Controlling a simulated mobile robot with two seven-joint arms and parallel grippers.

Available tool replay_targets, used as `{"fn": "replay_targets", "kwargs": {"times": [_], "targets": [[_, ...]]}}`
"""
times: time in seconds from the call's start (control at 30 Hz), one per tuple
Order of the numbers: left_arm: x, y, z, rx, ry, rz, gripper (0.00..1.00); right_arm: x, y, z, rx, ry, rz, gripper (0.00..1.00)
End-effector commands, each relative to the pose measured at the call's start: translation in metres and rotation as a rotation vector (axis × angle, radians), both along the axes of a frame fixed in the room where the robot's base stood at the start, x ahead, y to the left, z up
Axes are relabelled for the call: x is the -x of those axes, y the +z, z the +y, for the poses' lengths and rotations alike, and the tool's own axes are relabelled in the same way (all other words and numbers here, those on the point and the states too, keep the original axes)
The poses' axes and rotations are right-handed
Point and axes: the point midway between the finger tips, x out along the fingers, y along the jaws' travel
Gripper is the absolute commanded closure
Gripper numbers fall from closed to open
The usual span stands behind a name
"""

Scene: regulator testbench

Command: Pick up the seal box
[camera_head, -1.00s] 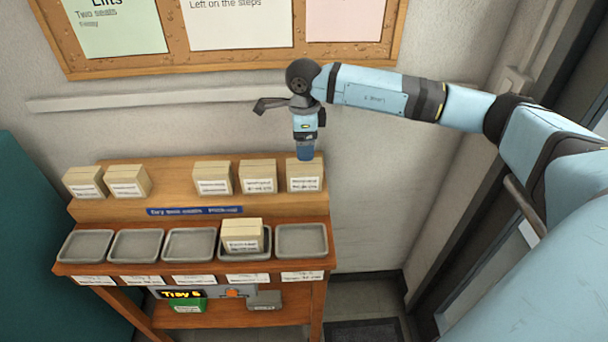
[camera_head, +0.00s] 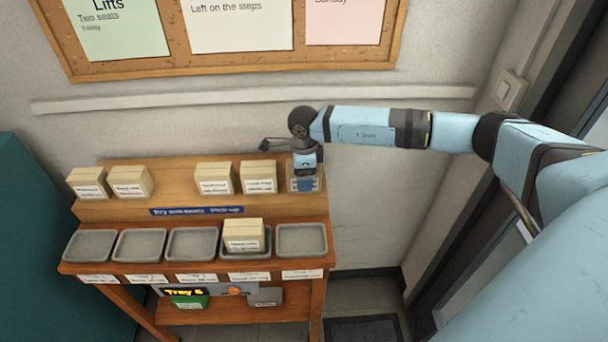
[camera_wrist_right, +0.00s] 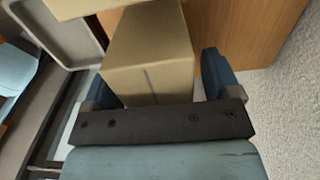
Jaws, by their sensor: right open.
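Several tan cardboard boxes with white labels stand on the wooden rack; the labels are too blurred to tell which is the seal box. My right gripper (camera_head: 305,184) is at the rightmost box (camera_head: 317,172) on the upper shelf, pointing down and covering much of that box. In the right wrist view, a box (camera_wrist_right: 150,72) sits between the two dark blue fingers of the open gripper (camera_wrist_right: 160,88). I cannot tell whether the fingers touch it. My left gripper is not in view.
Other boxes stand left of it on the upper shelf, the nearest one (camera_head: 258,176) close by. Below is a row of grey trays; one box (camera_head: 243,235) sits in the second tray from the right. The rightmost tray (camera_head: 301,241) is empty. A wall ledge (camera_head: 180,100) runs behind.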

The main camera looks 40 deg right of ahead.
Motion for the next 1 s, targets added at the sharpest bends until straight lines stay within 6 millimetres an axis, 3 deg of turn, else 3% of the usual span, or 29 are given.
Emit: {"fn": "replay_targets", "kwargs": {"times": [0.03,0.2,0.3,0.73,0.87,1.0], "targets": [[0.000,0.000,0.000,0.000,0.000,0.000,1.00,0.000,0.000,0.000,0.000,0.000,0.000,0.17],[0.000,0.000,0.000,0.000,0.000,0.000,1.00,0.000,0.000,0.000,0.000,0.000,0.000,0.56],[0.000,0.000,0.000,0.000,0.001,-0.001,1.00,0.000,0.001,0.000,0.000,0.000,0.000,0.73],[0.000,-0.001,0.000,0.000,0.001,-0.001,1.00,-0.001,0.011,0.000,-0.002,0.000,-0.003,0.73],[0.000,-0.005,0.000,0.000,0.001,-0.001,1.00,-0.001,0.029,0.000,0.000,0.000,-0.005,0.73],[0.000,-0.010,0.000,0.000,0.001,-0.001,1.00,-0.001,0.063,-0.001,0.000,0.000,-0.007,0.73]]}}
